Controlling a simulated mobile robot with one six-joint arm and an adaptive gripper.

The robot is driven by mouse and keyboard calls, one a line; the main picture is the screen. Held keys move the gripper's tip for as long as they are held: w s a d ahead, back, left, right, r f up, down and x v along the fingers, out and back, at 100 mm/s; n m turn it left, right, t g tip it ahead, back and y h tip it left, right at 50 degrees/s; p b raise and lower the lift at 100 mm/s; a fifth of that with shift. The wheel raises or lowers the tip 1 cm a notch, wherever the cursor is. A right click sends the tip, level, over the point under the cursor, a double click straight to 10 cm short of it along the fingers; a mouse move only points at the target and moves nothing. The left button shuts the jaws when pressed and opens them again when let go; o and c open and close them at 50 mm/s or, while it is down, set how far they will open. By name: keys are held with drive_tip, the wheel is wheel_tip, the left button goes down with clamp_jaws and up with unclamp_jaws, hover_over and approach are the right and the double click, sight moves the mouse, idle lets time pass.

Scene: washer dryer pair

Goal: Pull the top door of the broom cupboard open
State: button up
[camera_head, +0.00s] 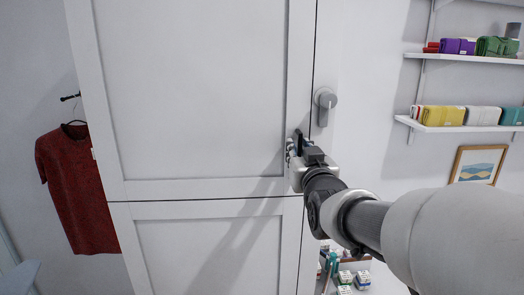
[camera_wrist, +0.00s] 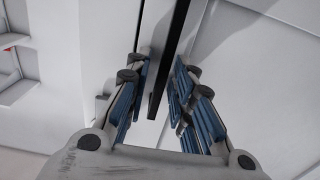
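The broom cupboard's white top door (camera_head: 190,90) fills the upper middle of the head view and looks closed, level with the bottom door (camera_head: 205,250) below it. My gripper (camera_head: 294,148) is at the top door's lower right edge. In the wrist view my gripper (camera_wrist: 164,62) is open, with its blue-padded fingers on either side of a dark upright bar (camera_wrist: 169,55), which looks like the door's handle. A gap shows beside the bar, and I cannot tell whether either finger touches it. In the head view my gripper hides most of the bar.
A grey lever-like fitting (camera_head: 325,105) is on the white surface right of the cupboard. Wall shelves (camera_head: 470,128) with folded cloths and a framed picture (camera_head: 478,164) are further right. A red shirt (camera_head: 78,185) hangs on the left. Small boxes (camera_head: 345,277) stand below my arm.

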clamp_jaws()
idle(0.6)
